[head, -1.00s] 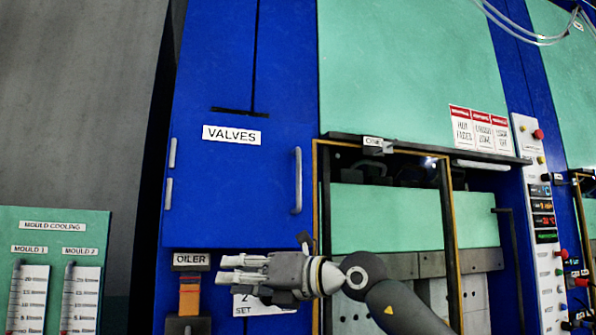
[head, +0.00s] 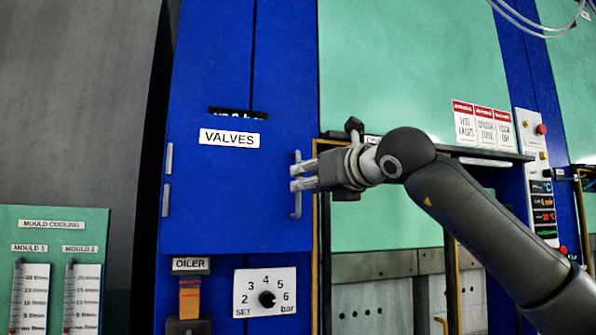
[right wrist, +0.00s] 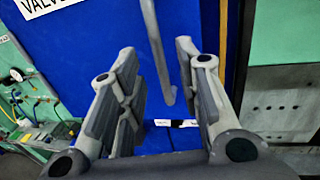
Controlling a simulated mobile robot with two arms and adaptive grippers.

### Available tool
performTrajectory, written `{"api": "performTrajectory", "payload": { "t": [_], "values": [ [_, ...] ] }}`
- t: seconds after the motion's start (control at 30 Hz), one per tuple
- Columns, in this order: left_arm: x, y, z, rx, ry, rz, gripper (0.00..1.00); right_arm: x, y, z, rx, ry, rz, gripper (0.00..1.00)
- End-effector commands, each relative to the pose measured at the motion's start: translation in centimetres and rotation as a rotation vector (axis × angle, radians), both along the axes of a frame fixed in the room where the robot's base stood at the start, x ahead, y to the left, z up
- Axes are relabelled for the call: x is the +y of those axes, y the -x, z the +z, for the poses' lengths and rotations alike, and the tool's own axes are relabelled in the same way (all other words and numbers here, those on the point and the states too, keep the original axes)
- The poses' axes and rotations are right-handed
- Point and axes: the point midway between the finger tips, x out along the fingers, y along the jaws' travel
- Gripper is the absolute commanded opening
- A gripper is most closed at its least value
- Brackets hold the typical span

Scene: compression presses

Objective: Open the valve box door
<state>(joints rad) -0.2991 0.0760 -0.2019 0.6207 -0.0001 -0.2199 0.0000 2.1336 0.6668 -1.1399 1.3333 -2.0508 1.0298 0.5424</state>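The blue valve box door (head: 230,190) carries a white VALVES label (head: 229,138) and has hinges on its left edge. It looks shut or nearly so. Its upright grey handle (head: 297,207) is near the right edge. My right gripper (head: 297,177) is at the handle, coming from the right. In the right wrist view its two fingers (right wrist: 158,85) are apart, with the handle (right wrist: 157,45) between them in the picture. I see no firm closing on it. My left gripper is not in view.
Below the door are an OILER unit (head: 190,297) and a bar dial (head: 266,298). A yellow-edged press guard frame (head: 317,262) stands just right of the door. A mould cooling panel (head: 52,224) is at the lower left.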

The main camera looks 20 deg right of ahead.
Motion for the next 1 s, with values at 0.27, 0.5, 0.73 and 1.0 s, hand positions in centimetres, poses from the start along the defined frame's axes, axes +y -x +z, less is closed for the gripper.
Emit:
{"api": "performTrajectory", "payload": {
  "t": [0.27, 0.5, 0.73, 1.0],
  "values": [
    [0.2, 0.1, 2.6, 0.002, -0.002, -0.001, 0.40, 0.9, -3.8, 0.3, 0.001, 0.000, 0.000, 0.32],
    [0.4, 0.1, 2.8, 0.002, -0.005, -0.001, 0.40, 1.0, -4.6, 0.0, -0.001, -0.001, 0.001, 0.32],
    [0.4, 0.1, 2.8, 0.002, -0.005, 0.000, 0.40, 1.1, -4.6, 0.0, -0.001, -0.001, 0.001, 0.27],
    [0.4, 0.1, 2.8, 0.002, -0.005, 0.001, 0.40, 1.1, -4.5, 0.0, -0.001, -0.001, 0.001, 0.00]
  ]
}}
